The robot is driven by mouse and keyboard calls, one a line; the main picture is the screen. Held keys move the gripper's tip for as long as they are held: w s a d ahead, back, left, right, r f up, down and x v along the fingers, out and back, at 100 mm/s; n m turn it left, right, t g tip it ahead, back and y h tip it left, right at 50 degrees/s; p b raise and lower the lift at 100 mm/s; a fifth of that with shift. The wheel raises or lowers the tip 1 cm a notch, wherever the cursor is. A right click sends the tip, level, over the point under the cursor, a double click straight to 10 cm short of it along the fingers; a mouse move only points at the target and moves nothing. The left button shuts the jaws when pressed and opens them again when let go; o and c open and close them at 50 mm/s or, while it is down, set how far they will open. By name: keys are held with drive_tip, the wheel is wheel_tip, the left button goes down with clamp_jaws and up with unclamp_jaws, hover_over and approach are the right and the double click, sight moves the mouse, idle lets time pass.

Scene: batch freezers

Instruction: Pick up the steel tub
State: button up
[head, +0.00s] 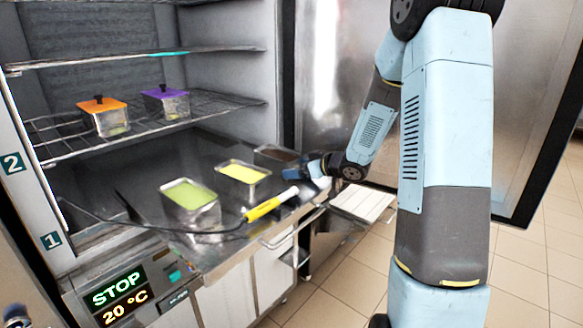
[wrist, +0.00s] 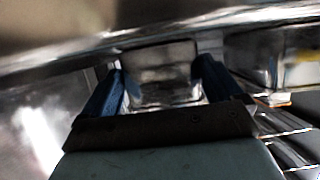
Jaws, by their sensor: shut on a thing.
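A steel tub with dark brown contents (head: 277,153) is at the back right of the steel counter in the head view, partly hidden behind my gripper (head: 303,168). In the wrist view, the steel tub (wrist: 165,75) shows its plain metal wall between the two blue fingers of my gripper (wrist: 165,88). The fingers are at both sides of the tub, shut on it. Its underside is hidden, so I cannot tell whether it is clear of the counter.
A yellow-filled tub (head: 243,172) and a green-filled tub (head: 190,197) stand to the left on the counter (head: 225,252). A yellow-handled hose (head: 268,206) lies in front. Orange-lidded (head: 105,117) and purple-lidded (head: 167,103) tubs sit on a wire shelf above. The open door (head: 345,85) is behind my arm.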

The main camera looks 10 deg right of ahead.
drive_tip(key=shift+r, duration=0.7)
drive_tip(key=s+a+r, duration=0.2)
drive_tip(key=s+r, duration=0.4)
drive_tip(key=s+a+r, duration=0.3)
drive_tip(key=s+r, duration=0.3)
drive_tip(key=shift+s+a, duration=0.35)
